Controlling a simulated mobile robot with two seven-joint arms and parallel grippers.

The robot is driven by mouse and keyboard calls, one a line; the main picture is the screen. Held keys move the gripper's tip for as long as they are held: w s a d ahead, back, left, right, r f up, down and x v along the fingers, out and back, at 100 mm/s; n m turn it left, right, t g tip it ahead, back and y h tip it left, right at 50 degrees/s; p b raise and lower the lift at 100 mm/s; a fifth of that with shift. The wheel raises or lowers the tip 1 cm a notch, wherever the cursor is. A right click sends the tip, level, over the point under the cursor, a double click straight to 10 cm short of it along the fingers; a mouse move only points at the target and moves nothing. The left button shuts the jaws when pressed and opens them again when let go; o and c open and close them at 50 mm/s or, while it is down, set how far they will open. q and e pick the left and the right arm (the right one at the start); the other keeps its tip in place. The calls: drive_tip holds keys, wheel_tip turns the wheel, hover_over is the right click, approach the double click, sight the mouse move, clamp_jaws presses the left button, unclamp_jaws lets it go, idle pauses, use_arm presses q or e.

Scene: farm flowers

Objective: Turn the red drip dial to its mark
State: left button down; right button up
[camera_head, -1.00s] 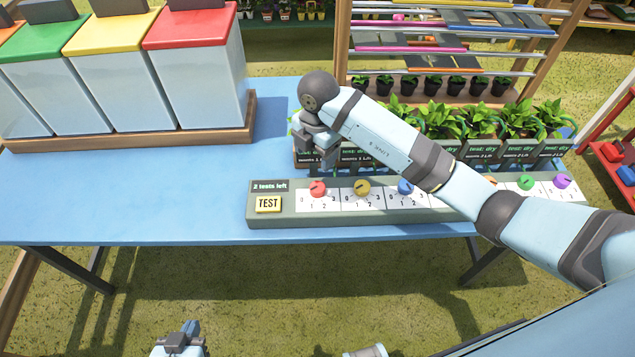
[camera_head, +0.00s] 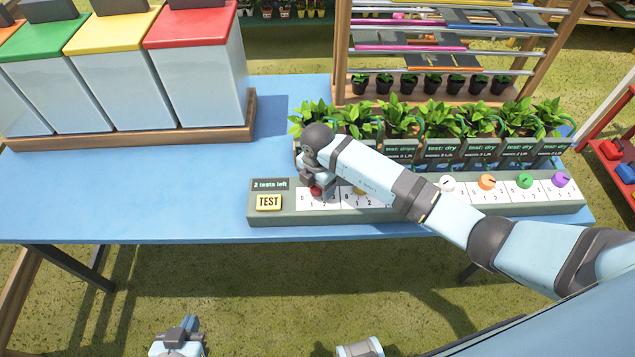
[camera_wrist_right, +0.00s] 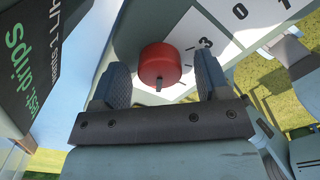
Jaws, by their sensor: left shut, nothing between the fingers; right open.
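The red drip dial (camera_head: 315,193) sits at the left end of the grey control panel (camera_head: 283,214), over a white scale. In the right wrist view the red dial (camera_wrist_right: 160,64) lies between the fingers of my right gripper (camera_wrist_right: 163,75), which is open with gaps at its sides. A dark pointer shows on the dial's near edge, and a 3 is printed to its right. In the head view my right gripper (camera_head: 317,187) is over the dial and partly hides it. My left gripper (camera_head: 180,332) is shut and empty at the bottom edge, away from the table.
A yellow TEST button (camera_head: 269,202) is left of the dial, under a "2 tests left" display. White (camera_head: 447,183), orange, green and purple dials stand to the right; my arm covers others. Potted plants (camera_head: 480,125) with signs stand close behind. The blue table (camera_head: 130,200) is clear at left.

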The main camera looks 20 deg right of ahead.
drive_tip(key=c, duration=0.9)
drive_tip(key=shift+c, duration=0.2)
